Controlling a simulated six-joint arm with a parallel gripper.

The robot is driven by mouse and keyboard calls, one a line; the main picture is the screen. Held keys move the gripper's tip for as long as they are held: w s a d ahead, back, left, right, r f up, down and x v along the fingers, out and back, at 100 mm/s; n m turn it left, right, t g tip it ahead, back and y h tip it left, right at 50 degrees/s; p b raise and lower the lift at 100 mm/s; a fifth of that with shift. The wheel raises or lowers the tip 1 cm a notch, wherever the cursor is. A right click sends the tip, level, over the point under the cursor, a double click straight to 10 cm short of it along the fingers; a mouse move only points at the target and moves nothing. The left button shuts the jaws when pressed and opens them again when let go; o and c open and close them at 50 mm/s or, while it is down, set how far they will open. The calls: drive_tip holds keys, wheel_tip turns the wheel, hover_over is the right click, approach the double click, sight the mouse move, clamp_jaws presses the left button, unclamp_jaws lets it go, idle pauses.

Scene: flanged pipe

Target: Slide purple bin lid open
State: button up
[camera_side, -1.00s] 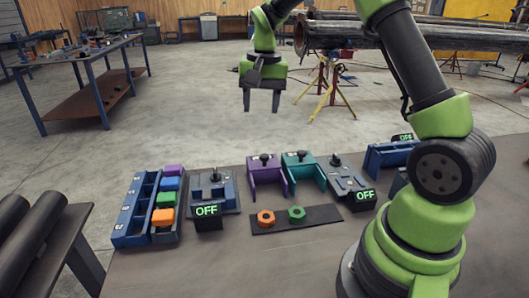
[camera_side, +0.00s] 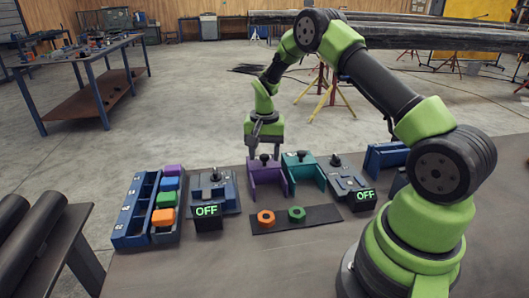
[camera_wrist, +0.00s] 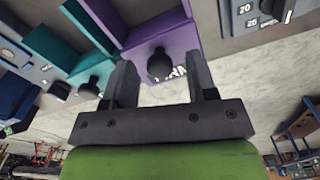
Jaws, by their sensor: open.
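The purple bin (camera_side: 267,177) stands on the table, left of the teal bin (camera_side: 303,172). Its purple lid carries a black knob (camera_side: 264,158) on top. My gripper (camera_side: 263,153) is open, at the far side of the purple bin, with its fingers close to the knob. In the wrist view the purple lid (camera_wrist: 178,42) is ahead of my gripper (camera_wrist: 162,85), and the black knob (camera_wrist: 160,64) appears between the two open fingers. I cannot tell whether a finger touches it.
The teal bin's black knob (camera_side: 301,155) is close on the right. A blue device (camera_side: 215,190) with an OFF display (camera_side: 208,210) stands left. An orange nut (camera_side: 266,218) and a green nut (camera_side: 297,213) sit on a dark plate in front. Colored blocks lie further left.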

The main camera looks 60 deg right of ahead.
drive_tip(key=shift+f, duration=0.1)
clamp_jaws()
drive_tip(key=shift+s+a, duration=2.15)
unclamp_jaws()
wheel_tip(320, 180, up, 10)
